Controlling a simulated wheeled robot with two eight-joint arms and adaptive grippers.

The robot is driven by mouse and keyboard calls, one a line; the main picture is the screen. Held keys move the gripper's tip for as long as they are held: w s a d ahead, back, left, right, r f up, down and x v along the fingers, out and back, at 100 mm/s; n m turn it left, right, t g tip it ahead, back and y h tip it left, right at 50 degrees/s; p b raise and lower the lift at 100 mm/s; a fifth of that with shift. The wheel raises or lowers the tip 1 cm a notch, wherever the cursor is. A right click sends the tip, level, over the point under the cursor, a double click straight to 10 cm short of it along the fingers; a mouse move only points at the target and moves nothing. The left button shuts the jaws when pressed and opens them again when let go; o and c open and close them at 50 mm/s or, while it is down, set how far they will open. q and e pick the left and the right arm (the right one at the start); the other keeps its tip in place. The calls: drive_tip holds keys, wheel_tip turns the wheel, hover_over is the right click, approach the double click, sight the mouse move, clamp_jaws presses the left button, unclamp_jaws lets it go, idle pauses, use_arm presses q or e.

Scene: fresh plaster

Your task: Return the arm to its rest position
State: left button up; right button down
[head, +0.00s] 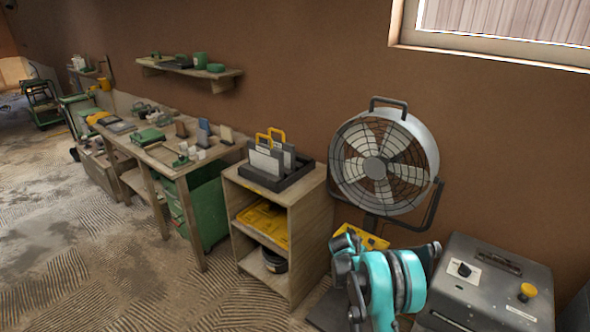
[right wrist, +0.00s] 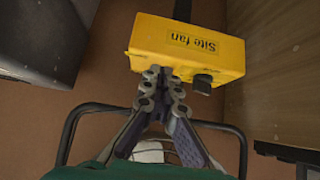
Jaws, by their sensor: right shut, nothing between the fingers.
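My right gripper (right wrist: 164,76) is shut and empty in the right wrist view. Its fingertips are close to the lower left edge of the yellow "Site fan" box (right wrist: 187,45); I cannot tell whether they touch it. A black knob (right wrist: 202,84) sticks out from the box's lower side, to the right of the fingers. In the head view my teal right arm (head: 378,285) stands before the fan's base and hides most of the yellow box (head: 372,241). My left gripper is in neither view.
The large round fan (head: 384,165) stands behind my arm. A grey machine (head: 497,275) with a yellow button is close on the right. A wooden shelf unit (head: 307,215) with a dark tray of upright panels is on the left. Open floor (head: 120,285) lies further left.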

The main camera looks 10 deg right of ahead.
drive_tip(key=s+a+r+n+y, duration=0.2)
drive_tip(key=s+a+r, duration=0.55)
drive_tip(key=r, duration=0.25)
drive_tip(key=s+a+r+n+y, duration=0.25)
drive_tip(key=s+a+r, duration=0.35)
drive_tip(key=s+r, duration=0.3)
drive_tip(key=s+a+n, duration=0.1)
drive_tip(key=s+a, duration=0.2)
drive_tip(key=s, duration=0.4)
drive_tip(key=s+a+n+y, duration=0.1)
drive_tip(key=s+a+n, duration=0.1)
drive_tip(key=s, duration=0.6)
drive_tip(key=s+a+n+t+y, duration=0.1)
drive_tip(key=s+a+n, duration=0.1)
drive_tip(key=s+a, duration=0.2)
drive_tip(key=s, duration=0.3)
drive_tip(key=shift+s+a+f, duration=0.25)
drive_tip(key=shift+s+a, duration=0.05)
drive_tip(key=shift+a, duration=0.05)
